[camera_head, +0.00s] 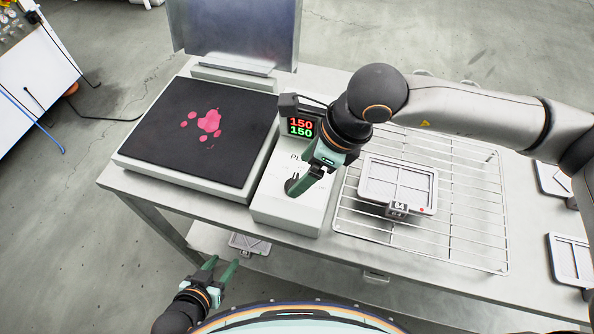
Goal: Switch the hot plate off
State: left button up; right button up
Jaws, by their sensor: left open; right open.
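The hot plate (155,181) is a pale box with a black top that bears a pink patch, standing on the left of the metal table. Its control box (285,213) adjoins it on the right. The display (301,126) reads 150 in red above 150 in green. My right gripper (291,191) is open, pointing down at the front of the control box. A dark knob or switch (291,184) shows partly there; the fingers hide the rest, and I cannot tell if they touch it. My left gripper (222,268) is open and empty, low in front of the table.
A wire rack (470,217) right of the control box holds a grey tray (399,184) with a tag. More trays (570,259) lie at the right edge. An upright panel (235,30) stands behind the hot plate. Another tray (249,244) shows below the table's front edge.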

aim_at(294, 181)
jog(key=shift+x, duration=1.75)
grip_shut()
